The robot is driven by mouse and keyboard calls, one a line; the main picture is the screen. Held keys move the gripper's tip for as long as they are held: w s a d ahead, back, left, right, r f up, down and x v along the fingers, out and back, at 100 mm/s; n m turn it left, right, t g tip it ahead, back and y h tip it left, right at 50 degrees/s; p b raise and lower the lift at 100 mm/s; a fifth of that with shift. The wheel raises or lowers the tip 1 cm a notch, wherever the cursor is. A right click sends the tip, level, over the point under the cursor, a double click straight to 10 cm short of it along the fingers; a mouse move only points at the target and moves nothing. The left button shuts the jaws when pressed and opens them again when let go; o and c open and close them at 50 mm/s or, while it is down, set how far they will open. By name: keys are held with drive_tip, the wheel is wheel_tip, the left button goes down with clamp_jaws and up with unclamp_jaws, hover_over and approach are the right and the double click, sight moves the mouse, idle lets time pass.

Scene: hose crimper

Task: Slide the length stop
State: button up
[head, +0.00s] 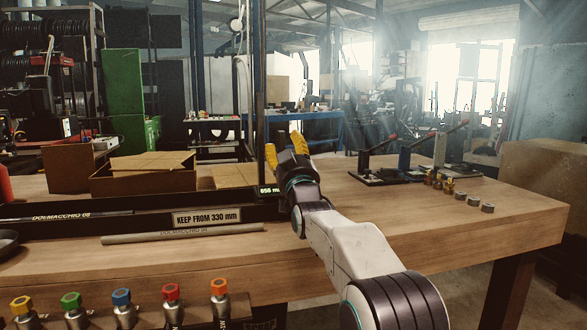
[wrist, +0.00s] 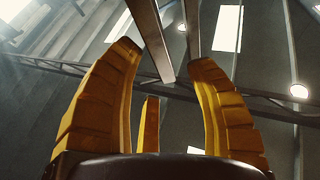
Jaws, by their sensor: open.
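My gripper (head: 284,148) is raised over the bench's back middle, its yellow fingers pointing up and apart. The wrist view shows the open fingers (wrist: 165,58) against the roof, with nothing visibly held. A long dark rail (head: 130,212) runs along the bench and bears a plate reading "KEEP FROM 330 mm" (head: 207,216). A small lit display (head: 268,190) at the rail, partly covered by my arm, seems to read 856. I cannot clearly make out the length stop; it may be behind my arm. A grey hose length (head: 183,234) lies in front of the rail.
Colour-capped fittings (head: 122,300) line the front left. Cardboard boxes (head: 143,176) stand behind the rail. Lever tools (head: 405,160) and small metal rings (head: 470,203) stand at the right. The bench's front right (head: 480,235) is clear.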

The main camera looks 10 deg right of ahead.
drive_tip(key=v, duration=0.8)
idle(0.4)
drive_tip(key=s+f+g+p, duration=0.2)
drive_tip(key=s+g+p, duration=0.7)
drive_tip(key=s+p, duration=0.5)
drive_tip(key=s+f+g+p, duration=0.2)
drive_tip(key=s+g+p, duration=0.8)
drive_tip(key=s, duration=1.7)
drive_tip(key=p, duration=0.4)
drive_tip(key=shift+a+f, duration=0.25)
drive_tip(key=shift+f, duration=0.05)
